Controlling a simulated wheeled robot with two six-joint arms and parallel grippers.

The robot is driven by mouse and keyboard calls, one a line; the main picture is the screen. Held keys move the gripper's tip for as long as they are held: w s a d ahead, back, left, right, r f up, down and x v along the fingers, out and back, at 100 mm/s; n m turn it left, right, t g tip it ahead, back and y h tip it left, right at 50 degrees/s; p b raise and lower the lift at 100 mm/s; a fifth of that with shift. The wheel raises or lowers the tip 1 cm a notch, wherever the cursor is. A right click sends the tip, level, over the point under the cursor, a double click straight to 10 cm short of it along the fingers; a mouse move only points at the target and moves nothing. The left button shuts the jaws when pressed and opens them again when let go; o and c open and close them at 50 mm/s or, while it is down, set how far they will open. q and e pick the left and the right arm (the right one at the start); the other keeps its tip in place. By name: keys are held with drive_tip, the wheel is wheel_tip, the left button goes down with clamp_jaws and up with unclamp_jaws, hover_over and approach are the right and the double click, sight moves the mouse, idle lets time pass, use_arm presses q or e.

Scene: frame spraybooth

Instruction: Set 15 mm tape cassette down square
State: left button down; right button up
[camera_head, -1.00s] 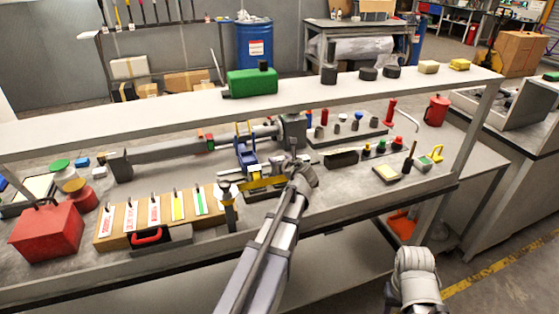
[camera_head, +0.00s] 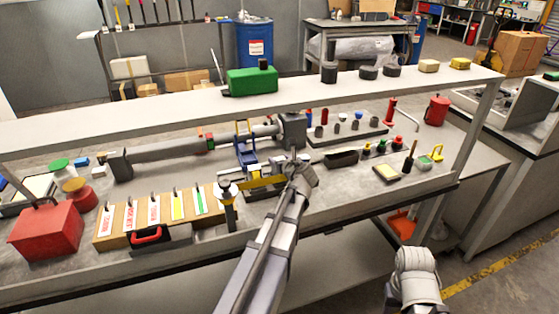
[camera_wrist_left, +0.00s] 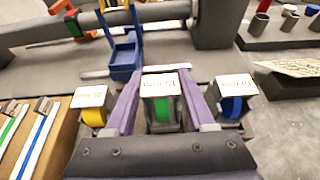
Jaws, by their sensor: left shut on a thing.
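My left gripper (camera_wrist_left: 158,76) is shut on the 15 mm tape cassette (camera_wrist_left: 161,104). The cassette is a small silvery block with a pale top label, upside down in this view, and green tape in its front. It sits level between the two purple fingers; its underside is hidden, so contact below cannot be told. A similar cassette with yellow tape (camera_wrist_left: 93,106) is left of the fingers. One with blue tape (camera_wrist_left: 233,101) is right of them, close to the finger. In the head view my left gripper (camera_head: 297,168) is over the bench middle.
A blue stand (camera_wrist_left: 124,50) is just beyond the cassettes, under a long grey cylinder (camera_head: 180,148). A wooden board with coloured strips (camera_head: 155,215) is left. A dark block with a tan label (camera_wrist_left: 285,78) is right. An overhead shelf (camera_head: 150,112) spans the bench.

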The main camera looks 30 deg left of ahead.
use_arm(q)
drive_tip(key=shift+f+b, duration=0.6)
drive_tip(key=shift+f, duration=0.05)
idle(1.1)
unclamp_jaws()
idle(0.4)
drive_tip(key=shift+r, duration=0.1)
drive_tip(key=shift+r+p, duration=3)
drive_tip(key=shift+p, duration=0.05)
